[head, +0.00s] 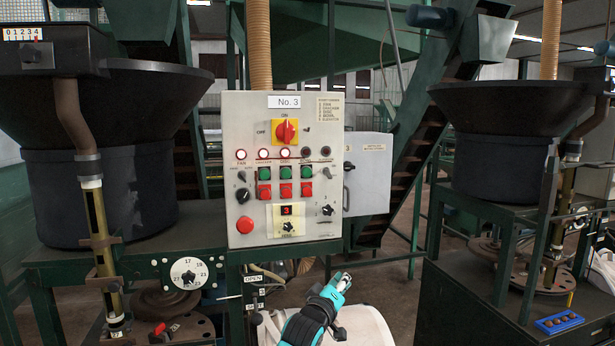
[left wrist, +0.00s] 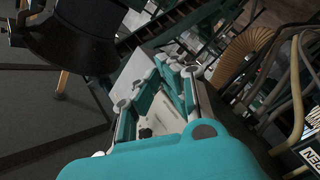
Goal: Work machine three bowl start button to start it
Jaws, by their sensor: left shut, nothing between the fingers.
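The grey control panel marked No. 3 (head: 285,235) stands upright in the middle of the head view. It has a row of green buttons (head: 285,173) above a row of red buttons (head: 285,191). The labels are too small to tell surely which green one is the bowl start. Of the lamps above, the left three (head: 263,154) look lit and the right two (head: 306,152) dark. My left gripper (head: 343,280) is shut and empty, below and right of the panel, apart from it. Its teal and white fingers also show in the left wrist view (left wrist: 160,75).
A red emergency-type button (head: 244,225), a selector knob (head: 288,227) and a red rotary switch (head: 285,131) share the panel. Dark bowls (head: 100,195) (head: 490,140) stand on both sides. A grey box (head: 370,175) is right of the panel, a white container (head: 368,325) below.

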